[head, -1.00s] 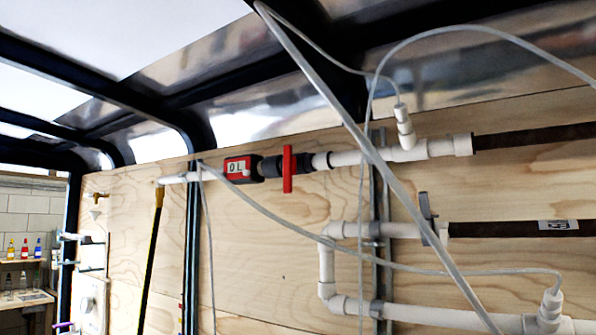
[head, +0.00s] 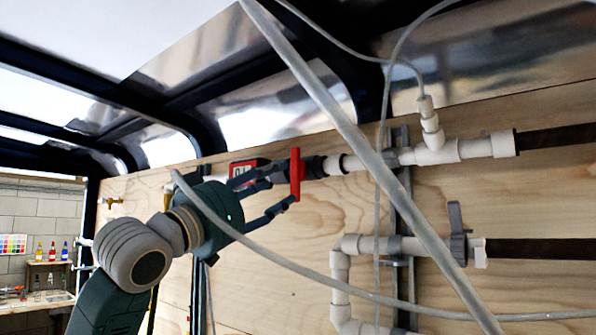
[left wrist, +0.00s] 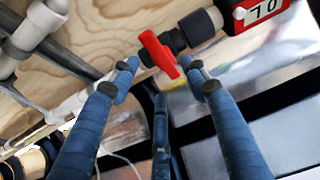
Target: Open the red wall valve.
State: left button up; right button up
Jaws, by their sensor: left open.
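The red valve handle (head: 297,175) stands upright, crosswise to the horizontal pipe run high on the plywood wall. In the left wrist view the red handle (left wrist: 158,54) lies tilted between the fingers, close to their tips. My left gripper (head: 276,188) is open and just left of the handle in the head view, its fingers pointing toward it. In the left wrist view my left gripper (left wrist: 160,72) has blue fingers spread on both sides of the handle's near end. I cannot tell whether they touch it. My gripper partly hides the black valve body. My right gripper is out of view.
A red meter box (head: 240,172) sits left of the valve, partly behind my gripper. A pale hose (head: 330,105) crosses diagonally in front of the wall, and a thinner tube (head: 290,264) runs below my gripper. A grey-handled valve (head: 458,235) is lower right.

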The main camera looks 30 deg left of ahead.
aim_at(296, 178)
pick_arm(q)
jog(key=p+x, duration=0.1)
jog(key=x, duration=0.3)
jog(key=shift+d+r+p, duration=0.1)
jog(key=shift+d+p, duration=0.05)
jog(key=shift+p, duration=0.15)
jog(key=x, duration=0.1)
jog(key=p+x, duration=0.1)
jog(key=x, duration=0.1)
jog(key=shift+w+f, duration=0.1)
jog(key=shift+f, duration=0.2)
jog(key=shift+w+r, duration=0.1)
jog(key=shift+w, duration=0.25)
jog(key=shift+w+r+p, duration=0.1)
jog(key=shift+p, duration=0.25)
jog(key=shift+c, duration=0.8)
jog(key=shift+w, duration=0.1)
jog(key=c, duration=0.9)
grip_shut()
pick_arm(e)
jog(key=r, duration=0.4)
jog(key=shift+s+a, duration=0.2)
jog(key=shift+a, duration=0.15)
